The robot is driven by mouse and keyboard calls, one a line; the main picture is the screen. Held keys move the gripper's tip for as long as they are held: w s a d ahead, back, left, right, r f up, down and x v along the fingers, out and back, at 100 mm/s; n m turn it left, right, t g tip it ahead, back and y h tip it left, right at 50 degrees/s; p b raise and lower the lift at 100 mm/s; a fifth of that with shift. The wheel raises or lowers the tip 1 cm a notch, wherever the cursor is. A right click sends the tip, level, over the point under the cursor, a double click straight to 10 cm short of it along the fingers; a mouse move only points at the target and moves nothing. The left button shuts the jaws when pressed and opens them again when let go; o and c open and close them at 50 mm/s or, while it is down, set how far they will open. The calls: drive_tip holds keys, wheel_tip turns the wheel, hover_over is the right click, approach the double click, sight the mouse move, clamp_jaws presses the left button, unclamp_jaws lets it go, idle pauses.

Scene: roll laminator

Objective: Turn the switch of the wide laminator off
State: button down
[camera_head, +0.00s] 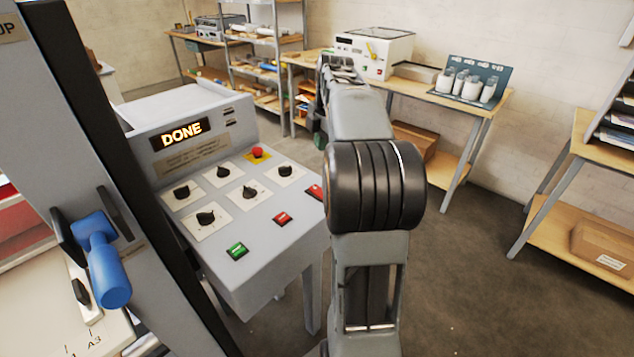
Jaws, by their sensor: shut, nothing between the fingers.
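A grey control panel (225,208) stands left of my arm; I take it as part of the wide laminator. Its display (180,134) reads DONE. It carries several black knobs (205,217) on white plates, a red mushroom button (257,152) on yellow, a green button (237,250) and a red button (283,218). Another red control (315,192) sits at the right edge, partly behind my arm. I cannot tell which control is the switch.
A dark upright frame with a blue lever (107,262) stands close at left, beside a bed marked A3 (85,325). A white machine (374,53) and a rack of white containers (468,84) stand on the rear table. A shelf table (590,230) is at right. Floor between is clear.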

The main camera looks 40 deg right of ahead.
sight(316, 187)
drive_tip(key=n, duration=0.3)
drive_tip(key=shift+s+a, duration=0.15)
drive_tip(key=shift+s, duration=0.05)
drive_tip(key=f, duration=0.4)
drive_tip(key=w+f, duration=0.1)
drive_tip(key=f, duration=0.4)
drive_tip(key=w+f+p, duration=0.1)
drive_tip(key=f, duration=0.3)
drive_tip(key=shift+a+f, duration=0.2)
drive_tip(key=shift+f, duration=0.2)
drive_tip(key=shift+d, duration=0.1)
